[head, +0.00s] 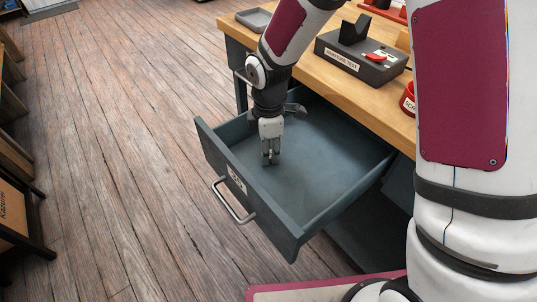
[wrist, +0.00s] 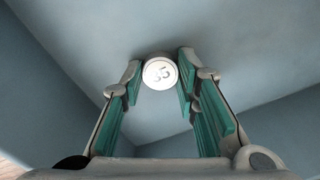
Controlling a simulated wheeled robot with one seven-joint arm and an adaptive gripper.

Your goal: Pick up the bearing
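The bearing shows in the wrist view as a small round piece with a white, marked face (wrist: 159,73), between the tips of my two fingers. My gripper (wrist: 160,80) has its teal pads at both sides of it, and they appear to touch its edges. In the head view my gripper (head: 270,158) points straight down inside the open drawer (head: 325,165), low over its floor. The bearing cannot be made out there. Whether it still rests on the drawer floor is unclear.
The drawer's walls surround my gripper, with a metal handle (head: 232,202) on its front. The wooden workbench (head: 310,75) above holds a dark labelled test box (head: 362,58), a grey tray (head: 254,19) and a red container (head: 407,100). The rest of the drawer floor looks bare.

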